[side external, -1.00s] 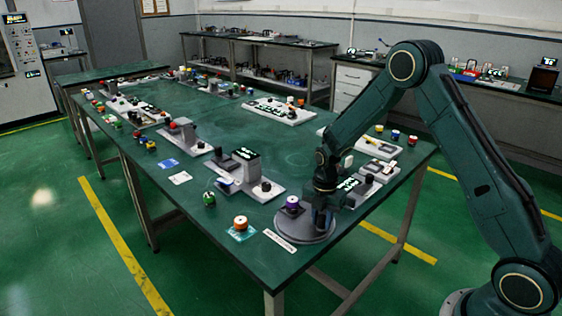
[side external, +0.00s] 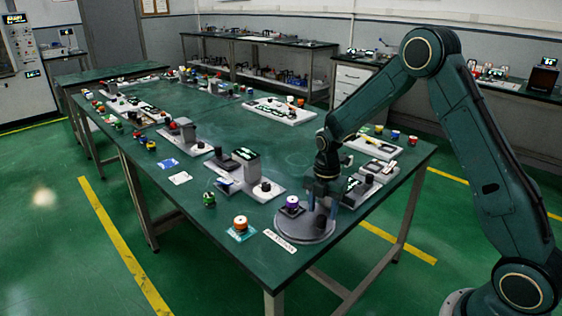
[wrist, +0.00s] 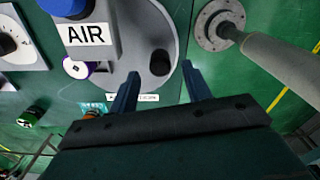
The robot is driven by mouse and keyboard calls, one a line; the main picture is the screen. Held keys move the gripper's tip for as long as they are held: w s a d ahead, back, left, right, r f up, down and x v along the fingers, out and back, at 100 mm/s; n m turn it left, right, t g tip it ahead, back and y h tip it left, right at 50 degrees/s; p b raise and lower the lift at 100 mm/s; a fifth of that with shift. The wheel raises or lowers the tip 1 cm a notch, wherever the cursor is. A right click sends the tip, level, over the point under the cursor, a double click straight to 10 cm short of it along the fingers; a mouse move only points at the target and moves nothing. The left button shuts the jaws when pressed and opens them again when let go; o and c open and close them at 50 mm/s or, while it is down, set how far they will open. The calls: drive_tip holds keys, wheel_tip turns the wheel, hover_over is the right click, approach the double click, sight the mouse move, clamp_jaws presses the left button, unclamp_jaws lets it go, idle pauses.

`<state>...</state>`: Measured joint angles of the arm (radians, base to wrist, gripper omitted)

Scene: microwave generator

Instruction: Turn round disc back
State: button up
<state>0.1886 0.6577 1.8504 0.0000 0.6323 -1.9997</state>
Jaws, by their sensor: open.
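The round grey disc (side external: 288,230) lies at the table's near corner. A purple-and-white spool (side external: 292,203) stands on a dark block on its left side. In the wrist view the disc (wrist: 150,22) shows a dark round spot or post (wrist: 160,62) near its edge and a block marked AIR (wrist: 88,34). My gripper (side external: 322,208) is over the disc's right side, fingers pointing down. In the wrist view my gripper (wrist: 160,80) is open, with nothing held between its fingers. I cannot tell whether a fingertip touches the disc.
A white label strip (side external: 280,241) lies in front of the disc. An orange-topped spool (side external: 240,224) sits left of it. A grey fixture with a dark knob (side external: 265,187) stands behind, and another fixture (side external: 372,180) is close on the right.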

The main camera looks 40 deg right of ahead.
wheel_tip(320, 180, up, 10)
idle(0.5)
drive_tip(key=s+a+r+m+t, duration=0.2)
drive_tip(key=s+a+r+m, duration=0.1)
drive_tip(key=s+r+m, duration=0.3)
drive_tip(key=s+a+r+m+t, duration=0.1)
drive_tip(key=s+a+r+m, duration=0.2)
drive_tip(key=s+r+m, duration=0.3)
drive_tip(key=s+a+r+m+t, duration=0.1)
drive_tip(key=s+m, duration=0.3)
drive_tip(key=s, duration=0.3)
drive_tip(key=s+a+r+m+t, duration=0.1)
drive_tip(key=s+m, duration=0.3)
drive_tip(key=s, duration=0.4)
drive_tip(key=shift+a+r+m+t, duration=0.3)
drive_tip(key=shift+r+m, duration=0.05)
drive_tip(key=shift+m, duration=0.05)
idle(0.8)
